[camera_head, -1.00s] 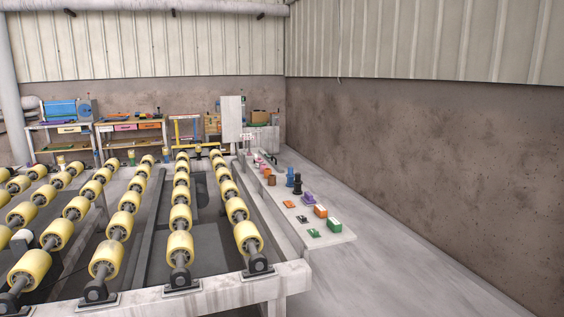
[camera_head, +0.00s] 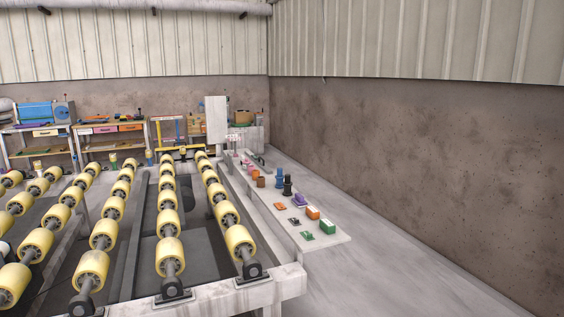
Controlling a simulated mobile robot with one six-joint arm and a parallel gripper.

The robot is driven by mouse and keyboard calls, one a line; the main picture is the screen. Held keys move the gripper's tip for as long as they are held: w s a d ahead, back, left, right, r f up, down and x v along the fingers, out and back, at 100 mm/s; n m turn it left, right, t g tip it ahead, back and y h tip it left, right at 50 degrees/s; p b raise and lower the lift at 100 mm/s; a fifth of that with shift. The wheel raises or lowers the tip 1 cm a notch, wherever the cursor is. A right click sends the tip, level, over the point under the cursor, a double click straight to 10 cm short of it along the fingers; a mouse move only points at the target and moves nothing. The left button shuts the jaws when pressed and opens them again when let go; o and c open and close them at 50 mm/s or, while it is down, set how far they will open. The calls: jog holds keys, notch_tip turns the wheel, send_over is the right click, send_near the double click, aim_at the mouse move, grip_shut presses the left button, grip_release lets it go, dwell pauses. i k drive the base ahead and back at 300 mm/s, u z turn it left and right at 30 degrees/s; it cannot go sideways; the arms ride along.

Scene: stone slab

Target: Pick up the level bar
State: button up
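My gripper is not in view. A long pale stone slab (camera_head: 279,215) runs along the right side of the roller table and carries a row of small items. I cannot tell for certain which item is the level bar; they are small and far off. A thin dark green elongated thing (camera_head: 257,159) lies near the slab's far end. At the near end are a green box (camera_head: 327,227), an orange box (camera_head: 312,213) and a purple item (camera_head: 299,201). A black piece (camera_head: 287,186) and a blue piece (camera_head: 279,178) stand upright farther back.
The roller table with yellow rollers (camera_head: 169,222) fills the left and front. Workbenches (camera_head: 110,140) stand along the back wall, with a grey cabinet (camera_head: 216,119) beyond the slab. Bare floor (camera_head: 400,275) lies between slab and right wall.

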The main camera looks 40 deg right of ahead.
aim_at(255, 159)
jog(key=u, duration=1.4)
jog(key=k, duration=0.1)
jog(key=z, duration=2.65)
jog(key=k, duration=0.9)
jog(key=u, duration=0.2)
jog(key=i, duration=0.65)
jog(key=z, duration=0.05)
